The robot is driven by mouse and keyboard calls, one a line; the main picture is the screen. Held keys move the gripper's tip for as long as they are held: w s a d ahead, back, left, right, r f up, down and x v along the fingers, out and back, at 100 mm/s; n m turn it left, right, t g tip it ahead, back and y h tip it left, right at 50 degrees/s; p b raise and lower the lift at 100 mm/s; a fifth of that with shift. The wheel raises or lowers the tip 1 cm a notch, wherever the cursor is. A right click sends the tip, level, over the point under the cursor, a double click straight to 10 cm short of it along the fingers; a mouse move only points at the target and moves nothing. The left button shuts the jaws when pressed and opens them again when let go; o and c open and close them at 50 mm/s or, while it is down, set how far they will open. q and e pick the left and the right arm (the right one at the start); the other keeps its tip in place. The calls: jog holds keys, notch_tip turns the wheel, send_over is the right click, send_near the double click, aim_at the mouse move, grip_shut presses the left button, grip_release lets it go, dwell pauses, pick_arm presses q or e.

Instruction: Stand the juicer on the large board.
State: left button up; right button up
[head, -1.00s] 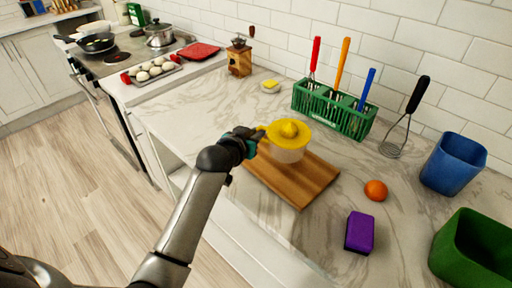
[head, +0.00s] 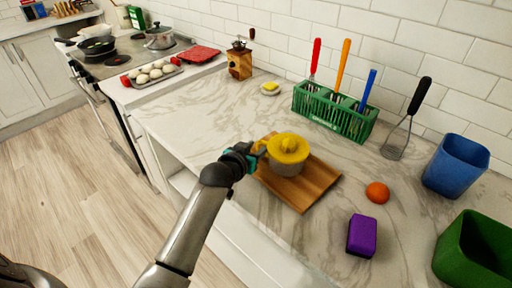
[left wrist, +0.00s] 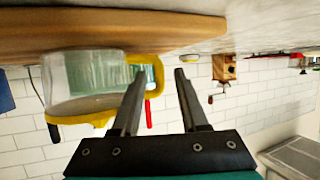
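The juicer, a clear cup with a yellow top and yellow handle (head: 287,150), is upright over the wooden large board (head: 313,186) and appears to rest on it. The wrist view is upside down; there the juicer's clear cup (left wrist: 85,82) meets the board (left wrist: 110,25) with no clear gap. My left gripper (head: 257,150) is at the handle side of the juicer. Its fingers (left wrist: 160,72) stand apart, with part of the yellow handle between them and a gap beside it. My right gripper is not in view.
A green rack (head: 335,112) with utensils stands behind the board. The counter left of the board is clear.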

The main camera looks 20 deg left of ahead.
pick_arm(q)
jog(key=shift+r, duration=0.15)
jog(key=shift+s+r, duration=0.2)
jog(key=shift+s, duration=0.25)
jog(key=p+v, duration=0.2)
jog(key=v, duration=0.9)
